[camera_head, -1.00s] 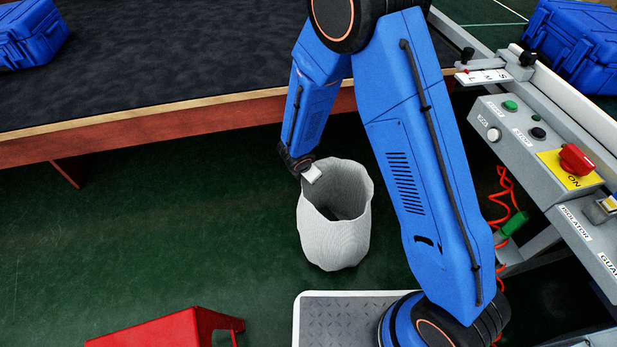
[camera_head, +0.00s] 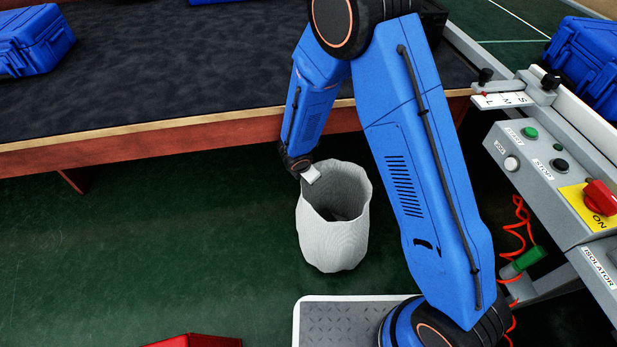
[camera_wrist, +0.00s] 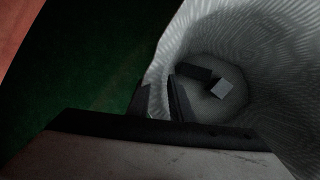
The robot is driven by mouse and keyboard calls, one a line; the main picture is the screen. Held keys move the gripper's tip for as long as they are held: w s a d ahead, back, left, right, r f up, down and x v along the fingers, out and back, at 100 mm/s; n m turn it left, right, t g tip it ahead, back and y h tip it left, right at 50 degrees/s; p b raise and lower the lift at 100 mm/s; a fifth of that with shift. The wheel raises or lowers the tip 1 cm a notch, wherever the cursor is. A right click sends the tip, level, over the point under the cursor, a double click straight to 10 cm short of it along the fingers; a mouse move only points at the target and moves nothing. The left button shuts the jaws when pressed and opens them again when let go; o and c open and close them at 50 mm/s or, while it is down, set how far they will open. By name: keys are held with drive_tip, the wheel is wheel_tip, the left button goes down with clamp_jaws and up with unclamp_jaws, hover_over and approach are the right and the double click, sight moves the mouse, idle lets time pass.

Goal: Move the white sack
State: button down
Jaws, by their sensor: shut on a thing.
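The white sack (camera_head: 334,238) is upright and open at the top, in the middle of the head view. My gripper (camera_head: 309,175) is at the left part of its rim, shut on the sack's wall. In the wrist view my gripper's fingers (camera_wrist: 160,100) straddle the sack's edge, and the ribbed inside of the sack (camera_wrist: 275,60) fills the right side. A dark piece and a small pale block (camera_wrist: 222,88) show at the sack's bottom. I cannot tell whether the sack touches the floor.
A dark-topped table with a wooden edge (camera_head: 200,118) runs behind, with a blue case (camera_head: 35,40) on it. A conveyor control panel (camera_head: 560,165) with a hanging red cord is at right. A red object (camera_head: 195,341) is at the bottom. Green floor (camera_head: 150,240) is clear at left.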

drive_tip(key=shift+w+r, duration=0.1)
drive_tip(key=shift+w, duration=0.05)
drive_tip(key=c, duration=1.5)
unclamp_jaws()
drive_tip(key=shift+a+r, duration=0.1)
drive_tip(key=shift+r, duration=0.25)
drive_tip(key=s+a, duration=0.1)
drive_tip(key=s, duration=0.3)
drive_tip(key=s+a, duration=0.2)
drive_tip(key=s, duration=0.2)
drive_tip(key=s+a, duration=0.1)
drive_tip(key=s, duration=0.3)
drive_tip(key=shift+a+r, duration=0.1)
drive_tip(key=shift+a, duration=0.05)
